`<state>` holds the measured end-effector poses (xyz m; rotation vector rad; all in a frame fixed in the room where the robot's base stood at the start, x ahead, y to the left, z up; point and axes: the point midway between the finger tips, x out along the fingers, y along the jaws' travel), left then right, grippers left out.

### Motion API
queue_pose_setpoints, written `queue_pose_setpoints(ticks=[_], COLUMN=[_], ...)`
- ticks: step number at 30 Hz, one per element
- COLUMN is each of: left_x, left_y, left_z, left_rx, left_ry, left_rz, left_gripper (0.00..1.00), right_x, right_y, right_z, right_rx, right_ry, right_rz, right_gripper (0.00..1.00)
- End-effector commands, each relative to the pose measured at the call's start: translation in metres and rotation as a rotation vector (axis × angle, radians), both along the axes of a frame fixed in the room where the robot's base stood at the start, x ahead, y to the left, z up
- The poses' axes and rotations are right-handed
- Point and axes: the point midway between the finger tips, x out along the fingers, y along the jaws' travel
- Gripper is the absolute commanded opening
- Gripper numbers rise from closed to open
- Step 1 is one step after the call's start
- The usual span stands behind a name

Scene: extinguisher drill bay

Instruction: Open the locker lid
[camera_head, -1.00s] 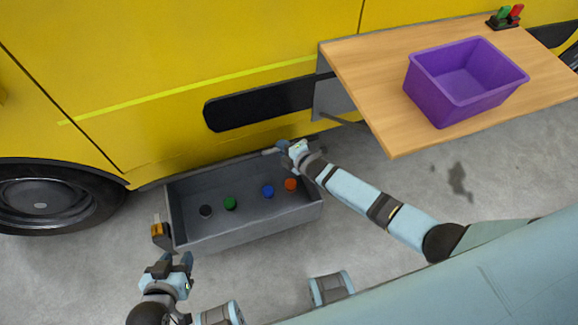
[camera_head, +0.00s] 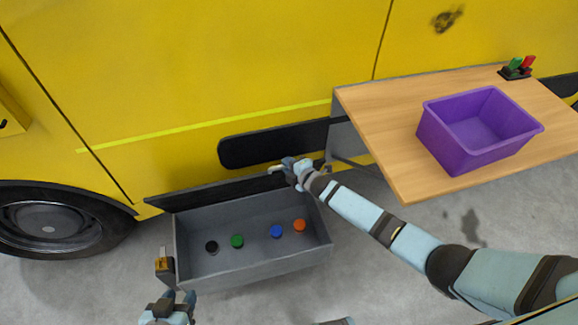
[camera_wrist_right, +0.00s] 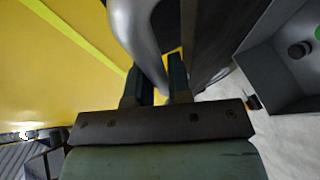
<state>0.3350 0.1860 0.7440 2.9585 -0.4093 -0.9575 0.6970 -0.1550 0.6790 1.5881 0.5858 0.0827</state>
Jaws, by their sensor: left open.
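The grey locker (camera_head: 250,267) stands on the floor beside the yellow vehicle, its top uncovered. Its dark lid (camera_head: 215,193) stands up along the back edge, leaning toward the vehicle. My right gripper (camera_head: 277,170) is at the lid's upper edge, near its right end. In the right wrist view, its two fingers (camera_wrist_right: 160,88) are on either side of a curved grey handle (camera_wrist_right: 135,35), and it appears shut on it; the contact is partly hidden. My left gripper (camera_head: 181,298) is open and empty, in front of the locker's left front corner.
Black, green, blue and orange round items lie in the locker. An orange-and-grey latch (camera_head: 164,264) is on its left side. A wooden table (camera_head: 385,130) with a purple bin (camera_head: 478,160) overhangs at the right. A wheel (camera_head: 50,228) is at the left.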

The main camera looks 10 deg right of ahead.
Motion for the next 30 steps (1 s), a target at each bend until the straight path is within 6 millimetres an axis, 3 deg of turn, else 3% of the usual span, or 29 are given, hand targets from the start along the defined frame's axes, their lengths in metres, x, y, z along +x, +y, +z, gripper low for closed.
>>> queue_pose_setpoints(ticks=[1,3,17,30], left_x=[0.0,0.0,0.001,0.0], left_y=[0.0,0.0,0.001,0.002], left_z=[0.0,0.0,0.003,0.015], left_rx=[0.001,0.001,0.002,0.011], left_ry=[0.0,-0.001,-0.002,-0.017], left_rz=[-0.001,0.0,-0.002,-0.006], left_gripper=[0.43,0.43,0.43,0.43], right_x=[0.0,0.0,-0.011,-0.091], right_y=[0.0,0.0,-0.005,-0.043], right_z=[0.0,0.0,0.0,0.031], right_rx=[0.0,0.0,-0.002,0.0], right_ry=[0.0,0.001,0.005,0.0], right_rz=[0.0,0.0,0.0,0.0], right_gripper=[0.31,0.41,0.41,0.41])
